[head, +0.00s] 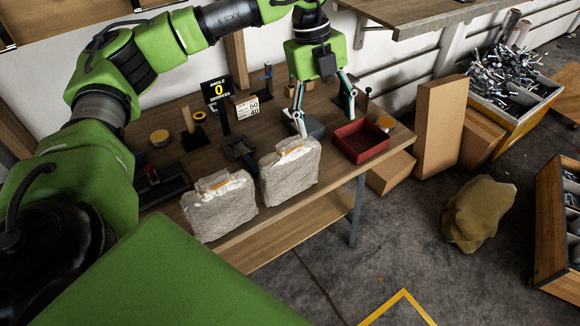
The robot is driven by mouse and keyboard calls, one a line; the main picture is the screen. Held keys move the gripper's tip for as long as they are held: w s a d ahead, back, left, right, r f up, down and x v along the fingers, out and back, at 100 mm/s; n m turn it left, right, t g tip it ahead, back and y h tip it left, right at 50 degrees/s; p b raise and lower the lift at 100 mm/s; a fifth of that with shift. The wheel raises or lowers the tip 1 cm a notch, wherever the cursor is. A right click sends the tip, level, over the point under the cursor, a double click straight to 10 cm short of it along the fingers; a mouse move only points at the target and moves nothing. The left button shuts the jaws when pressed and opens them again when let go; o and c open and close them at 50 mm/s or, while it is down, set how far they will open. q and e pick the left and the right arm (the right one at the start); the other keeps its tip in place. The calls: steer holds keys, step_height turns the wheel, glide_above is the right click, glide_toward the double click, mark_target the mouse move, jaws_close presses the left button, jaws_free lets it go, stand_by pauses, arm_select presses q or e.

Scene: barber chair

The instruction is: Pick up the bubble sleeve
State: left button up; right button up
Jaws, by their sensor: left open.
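Two pale, wrinkled packages that look like bubble sleeves, each with an orange mark near its top, stand at the front edge of the wooden workbench. One bubble sleeve (290,172) is in the middle of the head view; the other (220,207) is to its left. I cannot tell which one the task means. My left gripper (324,122) comes down from above, open with its fingers spread. One fingertip is just behind the top of the middle sleeve; I cannot tell whether they touch. My right gripper is not in view.
A dark red tray (361,141) sits right of the middle sleeve. Cardboard boxes (441,125), a metal-filled bin (517,105) and a tan sack (478,213) are on the floor at right.

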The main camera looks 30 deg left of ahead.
arm_select(q)
steer(key=s+a+r+n+y, duration=0.2)
steer(key=a+r+n+y, duration=0.1)
steer(key=a, duration=0.6)
steer(key=p, duration=0.2)
glide_above(290, 141)
steer(key=a, duration=0.1)
steer(key=f, duration=0.7)
steer(key=shift+w+f, duration=0.15)
steer(key=shift+w, duration=0.05)
steer(key=shift+f, duration=0.4)
steer(key=shift+s+d+f+p, duration=0.1)
steer(key=shift+d+f+p, duration=0.05)
steer(key=shift+f+p, duration=0.3)
steer(key=f, duration=0.1)
steer(key=f+p, duration=0.1)
steer(key=f, duration=0.1)
steer(key=shift+s+d+f+p, duration=0.1)
steer(key=shift+d+f+p, duration=0.2)
steer(key=shift+f+p, duration=0.05)
steer(key=shift+f, duration=0.45)
steer(key=c, duration=1.1)
